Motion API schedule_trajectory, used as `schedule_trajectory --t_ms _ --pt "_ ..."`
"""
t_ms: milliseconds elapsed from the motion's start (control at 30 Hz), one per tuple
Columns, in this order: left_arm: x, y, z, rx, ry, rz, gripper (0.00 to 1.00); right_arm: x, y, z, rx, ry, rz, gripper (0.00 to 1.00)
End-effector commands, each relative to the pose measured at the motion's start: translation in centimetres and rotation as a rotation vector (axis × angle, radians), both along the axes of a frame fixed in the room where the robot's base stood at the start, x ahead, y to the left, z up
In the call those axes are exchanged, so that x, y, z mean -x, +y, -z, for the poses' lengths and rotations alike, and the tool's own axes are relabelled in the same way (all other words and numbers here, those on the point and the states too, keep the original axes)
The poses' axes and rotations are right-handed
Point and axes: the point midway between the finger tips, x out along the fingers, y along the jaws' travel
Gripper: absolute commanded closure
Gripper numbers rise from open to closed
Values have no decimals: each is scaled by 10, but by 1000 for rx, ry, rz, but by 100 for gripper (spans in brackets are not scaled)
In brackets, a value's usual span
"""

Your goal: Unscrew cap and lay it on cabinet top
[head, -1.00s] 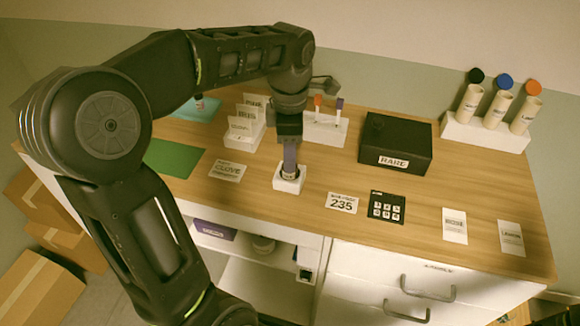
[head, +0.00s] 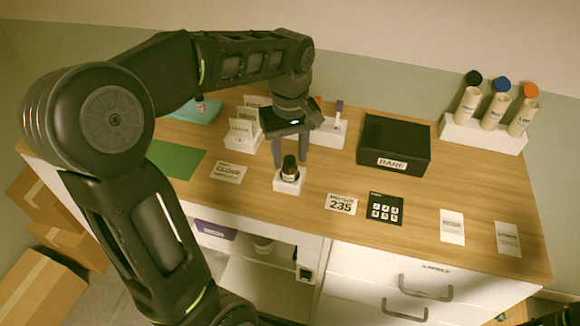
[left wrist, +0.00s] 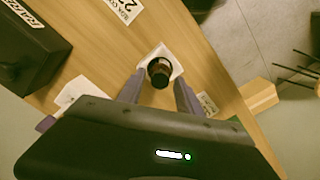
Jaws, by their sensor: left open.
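A small dark bottle with a black cap (head: 289,162) on top stands upright in a white square holder (head: 287,186) on the cabinet top (head: 270,222). The capped bottle also shows from above in the left wrist view (left wrist: 159,74). My left gripper (head: 290,152) is open and empty, pointing down, with its two fingers spread to either side of the cap in the picture. In the left wrist view, the fingertips (left wrist: 157,84) lie left and right of the cap, and I see no contact. My right gripper is not clearly in view.
A black "RARE" box (head: 395,145) stands right of the holder. A "235" card (head: 341,203) and a black keypad card (head: 384,208) lie at front right. A rack of capped tubes (head: 484,133) stands at the back right. Bare wood lies around the holder.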

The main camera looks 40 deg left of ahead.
Motion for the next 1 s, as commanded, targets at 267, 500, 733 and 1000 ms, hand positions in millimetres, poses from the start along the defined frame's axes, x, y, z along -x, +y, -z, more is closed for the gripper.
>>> schedule_trajectory --t_ms 267,500,733,1000 --pt "0 0 0 0 0 359 59 0 0 -5 0 0 0 64" --pt "0 0 0 0 0 374 59 0 0 -5 0 0 0 64" --pt "0 0 0 0 0 372 77 0 0 -5 0 0 0 64" --pt "0 0 0 0 0 372 100 0 0 -5 0 0 0 64"
